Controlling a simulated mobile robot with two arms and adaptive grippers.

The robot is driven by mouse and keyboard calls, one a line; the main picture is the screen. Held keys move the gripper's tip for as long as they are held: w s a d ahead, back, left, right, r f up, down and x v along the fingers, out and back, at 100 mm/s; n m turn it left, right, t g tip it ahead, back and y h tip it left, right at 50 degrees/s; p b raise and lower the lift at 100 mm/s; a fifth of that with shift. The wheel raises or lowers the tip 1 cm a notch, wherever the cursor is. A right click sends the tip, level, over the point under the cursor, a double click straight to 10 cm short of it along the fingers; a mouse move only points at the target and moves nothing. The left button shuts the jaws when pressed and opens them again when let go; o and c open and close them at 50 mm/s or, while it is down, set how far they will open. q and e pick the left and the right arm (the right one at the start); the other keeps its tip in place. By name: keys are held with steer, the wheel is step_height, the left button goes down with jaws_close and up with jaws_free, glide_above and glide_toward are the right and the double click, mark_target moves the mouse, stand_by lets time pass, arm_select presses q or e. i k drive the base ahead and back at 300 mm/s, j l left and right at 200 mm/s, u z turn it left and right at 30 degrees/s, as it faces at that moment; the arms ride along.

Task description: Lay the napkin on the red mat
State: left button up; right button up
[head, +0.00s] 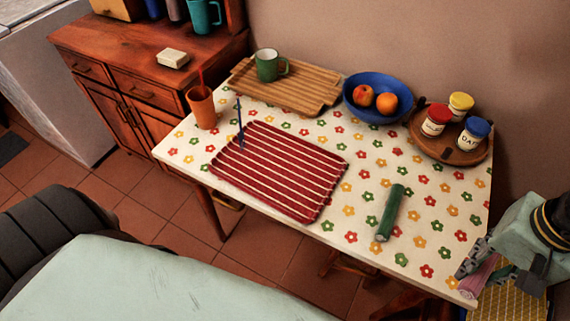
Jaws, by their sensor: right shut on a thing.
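The red mat (278,171) with pale stripes lies flat on the left-middle part of the flowered table. My right gripper (477,276) is at the table's right front corner, far to the right of the mat. It is shut on a pink cloth-like thing (474,285), which looks like the napkin, partly hidden by the fingers. I cannot tell whether the pink thing touches the table. My left gripper is not in view.
A green roll (390,212) lies right of the mat. Behind stand an orange cup (202,106), a wooden tray (307,99) with a green mug (267,65), a blue fruit bowl (378,97) and a round tray (464,155) with jars. A yellow patterned surface (510,302) is below my gripper.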

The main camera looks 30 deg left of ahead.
mark_target(291, 172)
steer(key=i+l+u, duration=0.15)
steer(key=i+u, duration=0.25)
steer(key=u, duration=0.85)
